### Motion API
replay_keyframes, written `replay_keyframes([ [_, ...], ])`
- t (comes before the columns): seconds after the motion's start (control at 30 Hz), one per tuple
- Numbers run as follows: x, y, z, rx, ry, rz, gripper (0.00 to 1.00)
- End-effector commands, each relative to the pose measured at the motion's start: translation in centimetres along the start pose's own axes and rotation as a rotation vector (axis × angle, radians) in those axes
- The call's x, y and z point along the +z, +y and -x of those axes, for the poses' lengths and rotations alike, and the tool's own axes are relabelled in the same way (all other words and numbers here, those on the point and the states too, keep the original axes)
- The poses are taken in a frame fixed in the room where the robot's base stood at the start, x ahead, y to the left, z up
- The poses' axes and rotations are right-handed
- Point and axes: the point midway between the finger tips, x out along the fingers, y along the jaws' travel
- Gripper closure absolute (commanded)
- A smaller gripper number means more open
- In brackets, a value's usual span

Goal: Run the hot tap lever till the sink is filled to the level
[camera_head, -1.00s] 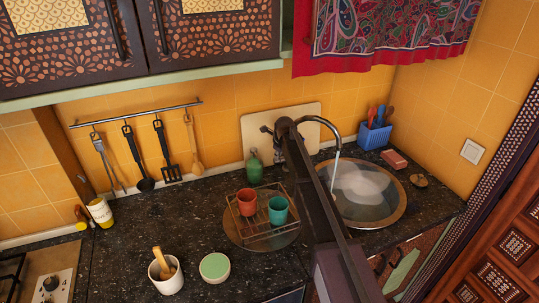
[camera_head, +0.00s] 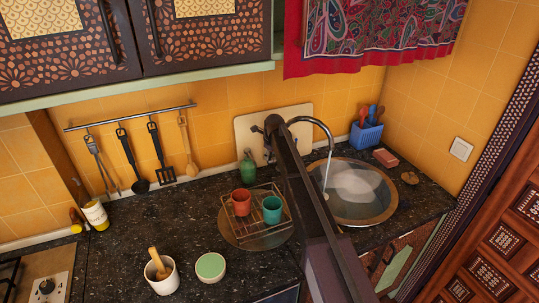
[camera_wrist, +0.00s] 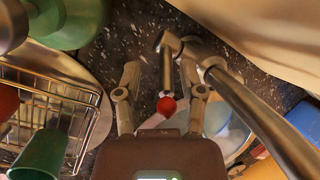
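The hot tap lever, a metal rod with a red ball end (camera_wrist: 166,105), shows in the wrist view. My gripper (camera_wrist: 160,70) is open, with one finger on each side of the lever; I cannot tell whether either touches it. The curved metal spout (camera_head: 324,130) rises over the round sink (camera_head: 389,213), and it also shows in the wrist view (camera_wrist: 262,112). A thin stream of water (camera_head: 328,172) falls from the spout. Water (camera_head: 355,205) stands in the sink, pale and foamy in part; its exact level is unclear. My arm hides the tap base in the head view.
A wire rack (camera_head: 253,238) with a red cup (camera_head: 240,202) and a teal cup (camera_head: 272,210) stands left of the sink. A green bottle (camera_head: 249,168) stands behind it. A board (camera_head: 250,130) leans on the wall. A blue basket (camera_head: 366,136) and a soap (camera_head: 386,158) lie beyond the sink.

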Motion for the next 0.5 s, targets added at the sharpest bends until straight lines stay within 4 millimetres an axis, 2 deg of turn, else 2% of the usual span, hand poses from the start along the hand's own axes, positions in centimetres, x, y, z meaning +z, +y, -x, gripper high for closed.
replay_keyframes([
  [0.17,-0.2,-0.2,0.0,-0.002,0.002,-0.002,0.47],
  [0.33,-0.5,-0.2,0.1,-0.003,0.003,0.004,0.95],
  [0.37,-0.6,-0.1,0.1,-0.002,0.003,0.008,1.0],
  [0.5,-1.6,0.3,0.4,0.001,0.004,0.043,1.0],
])
